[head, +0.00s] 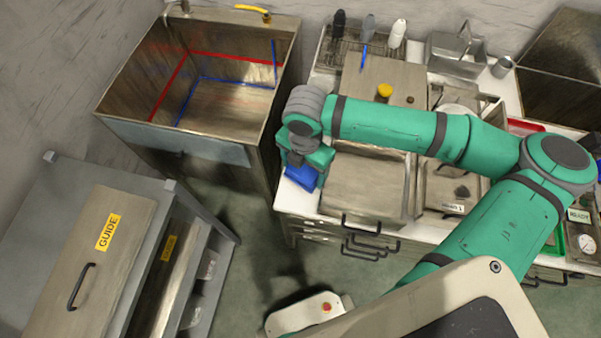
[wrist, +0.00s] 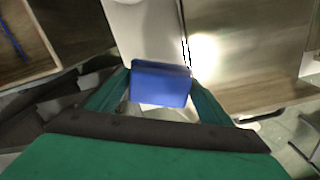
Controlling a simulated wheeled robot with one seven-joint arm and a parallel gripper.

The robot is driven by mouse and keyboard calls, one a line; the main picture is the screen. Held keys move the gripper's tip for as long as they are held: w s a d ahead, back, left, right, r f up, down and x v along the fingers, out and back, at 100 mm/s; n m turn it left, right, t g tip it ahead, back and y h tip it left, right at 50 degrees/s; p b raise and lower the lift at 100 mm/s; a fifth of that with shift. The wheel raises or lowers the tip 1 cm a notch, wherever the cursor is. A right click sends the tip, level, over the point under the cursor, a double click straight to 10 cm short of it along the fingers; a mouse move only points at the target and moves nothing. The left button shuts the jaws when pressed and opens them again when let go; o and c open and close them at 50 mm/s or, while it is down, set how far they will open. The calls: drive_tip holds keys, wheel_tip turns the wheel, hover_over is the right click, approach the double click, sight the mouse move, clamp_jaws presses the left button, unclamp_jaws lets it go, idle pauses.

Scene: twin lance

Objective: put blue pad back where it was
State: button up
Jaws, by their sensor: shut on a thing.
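The blue pad (head: 301,176) is a small blue block at the left end of the white counter in the head view. My gripper (wrist: 160,88) is shut on the blue pad (wrist: 161,84), with one green finger on each side of it in the wrist view. In the head view my gripper (head: 303,165) is above or at the counter's left front corner, and my wrist hides part of the pad. I cannot tell whether the pad touches the counter.
A metal sink (head: 222,105) with red and blue lines stands to the left. A steel box (head: 362,185) is close on the right. A grey cabinet with a GUIDE drawer (head: 85,245) is at lower left. A yellow-knobbed board (head: 360,80) lies behind my arm.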

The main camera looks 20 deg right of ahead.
sight(300, 175)
drive_tip(key=shift+w+a+f, duration=0.2)
drive_tip(key=shift+w+f, duration=0.05)
drive_tip(key=shift+f, duration=0.1)
drive_tip(key=shift+w+a+f, duration=0.1)
drive_tip(key=shift+f, duration=0.85)
drive_tip(key=shift+w+a+f, duration=0.1)
drive_tip(key=shift+f, duration=0.8)
drive_tip(key=shift+f, duration=0.1)
drive_tip(key=o, duration=0.8)
wheel_tip(300, 175, up, 12)
drive_tip(key=shift+r, duration=0.15)
